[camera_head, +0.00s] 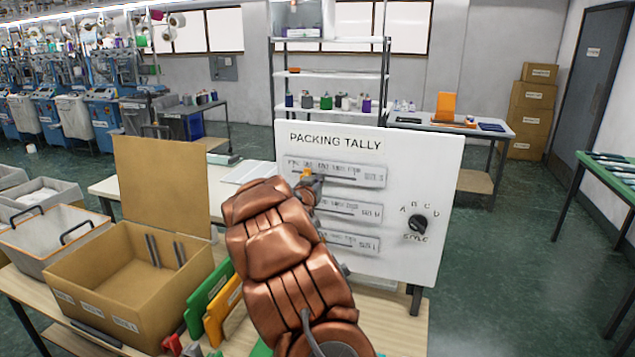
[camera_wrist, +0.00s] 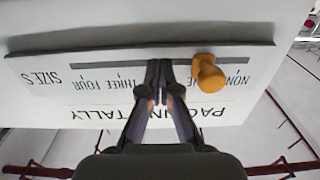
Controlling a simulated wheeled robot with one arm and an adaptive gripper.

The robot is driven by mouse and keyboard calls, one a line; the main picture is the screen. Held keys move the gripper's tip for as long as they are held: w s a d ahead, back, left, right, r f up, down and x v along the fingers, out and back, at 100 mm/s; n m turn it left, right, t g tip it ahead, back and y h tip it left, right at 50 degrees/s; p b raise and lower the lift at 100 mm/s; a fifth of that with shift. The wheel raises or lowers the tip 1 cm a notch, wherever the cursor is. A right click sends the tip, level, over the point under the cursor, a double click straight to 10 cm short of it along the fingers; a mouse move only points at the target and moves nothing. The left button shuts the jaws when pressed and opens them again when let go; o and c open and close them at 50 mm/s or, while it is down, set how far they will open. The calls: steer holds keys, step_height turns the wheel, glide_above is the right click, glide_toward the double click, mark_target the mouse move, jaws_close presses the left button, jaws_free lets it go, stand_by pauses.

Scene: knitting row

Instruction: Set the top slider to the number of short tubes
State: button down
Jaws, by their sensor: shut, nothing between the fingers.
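The white PACKING TALLY board (camera_head: 440,170) stands upright on the table. Its top slider, marked SIZE S, has an orange knob (camera_head: 306,174) toward the left end. In the wrist view, which is upside down, the knob (camera_wrist: 208,74) sits near NONE, around where ONE would be; the label there is partly covered. My gripper (camera_wrist: 165,64) is shut and empty at the slot, on the THREE and FOUR side of the knob, with a small gap. Two upright grey tube-like pieces (camera_head: 152,250) show in the open cardboard box (camera_head: 120,298); their lengths are unclear.
My arm hides parts of the lower two sliders. A black STYLE dial (camera_head: 418,222) is at the board's right. Green (camera_head: 207,294) and yellow pieces stand between box and board. A grey bin (camera_head: 52,238) is at the left.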

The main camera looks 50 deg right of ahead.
steer(key=b+v, duration=0.1)
steer(key=v, duration=0.7)
steer(key=shift+b, duration=0.35)
steer(key=shift+d, duration=0.1)
stand_by(0.3)
